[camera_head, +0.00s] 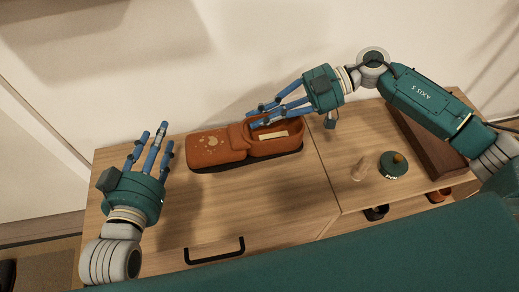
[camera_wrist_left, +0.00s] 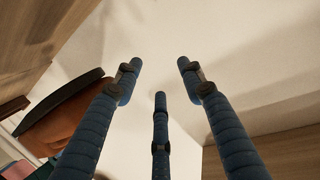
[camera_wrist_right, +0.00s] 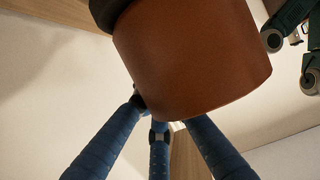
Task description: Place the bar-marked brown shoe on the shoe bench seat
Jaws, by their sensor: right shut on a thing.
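The brown shoe (camera_head: 217,153) is at the back middle of the wooden shoe bench seat (camera_head: 260,200), toe to the left. It has a pale paw-like mark on its toe and a pale bar-shaped patch inside its opening. Whether its dark sole touches the seat, I cannot tell. My right gripper (camera_head: 262,114) is shut on the shoe at its far side near the heel. The shoe's brown side (camera_wrist_right: 195,60) fills much of the right wrist view. My left gripper (camera_head: 149,150) is open and empty, left of the shoe. The shoe (camera_wrist_left: 60,122) shows partly in the left wrist view.
On the bench's right side stand a small wooden peg (camera_head: 360,168), a round green item (camera_head: 394,168) with an orange top, and a brown box (camera_head: 428,152). Orange and dark items sit below at the front right. The seat in front of the shoe is clear. A wall stands behind.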

